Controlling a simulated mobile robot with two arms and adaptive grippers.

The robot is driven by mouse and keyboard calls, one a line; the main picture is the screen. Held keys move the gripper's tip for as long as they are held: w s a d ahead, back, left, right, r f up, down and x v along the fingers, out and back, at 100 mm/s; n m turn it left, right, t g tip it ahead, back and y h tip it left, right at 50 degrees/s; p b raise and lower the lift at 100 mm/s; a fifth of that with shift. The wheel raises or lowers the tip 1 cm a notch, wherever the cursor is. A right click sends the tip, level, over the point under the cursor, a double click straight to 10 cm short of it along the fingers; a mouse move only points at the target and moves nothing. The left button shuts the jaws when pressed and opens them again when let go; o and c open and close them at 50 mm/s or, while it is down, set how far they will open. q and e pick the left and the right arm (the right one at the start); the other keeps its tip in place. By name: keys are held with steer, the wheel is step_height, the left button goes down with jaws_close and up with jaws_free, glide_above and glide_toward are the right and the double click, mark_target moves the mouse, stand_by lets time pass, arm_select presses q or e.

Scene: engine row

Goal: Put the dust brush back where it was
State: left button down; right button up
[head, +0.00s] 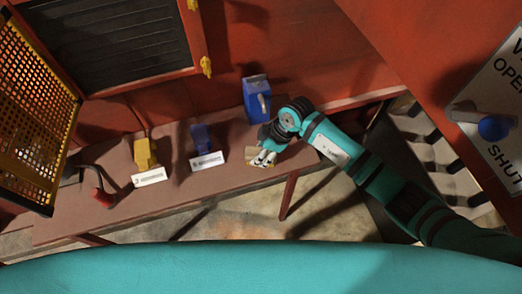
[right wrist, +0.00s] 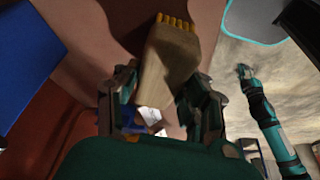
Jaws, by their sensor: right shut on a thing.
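The dust brush (right wrist: 166,62) has a pale wooden body and a row of yellow bristles at its far end in the right wrist view. My right gripper (right wrist: 162,103) is shut on it, with a finger on each side. In the head view my right gripper (head: 264,158) is over the right end of the brown bench, in front of a blue jug. Little of the brush shows there, and I cannot tell if it touches the bench. A small teal arm, apparently my left, shows in the right wrist view with its gripper (right wrist: 243,72), too small to read.
On the bench (head: 110,218) stand a yellow object (head: 145,153) and a dark blue object (head: 201,137), each with a white label in front. The blue jug (head: 256,90) stands behind my right gripper. A red-handled tool (head: 97,196) lies at the left, near a yellow mesh panel (head: 38,100).

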steer(key=shift+f, duration=0.1)
steer(key=o, duration=1)
steer(key=b+v, duration=0.2)
steer(key=v, duration=1)
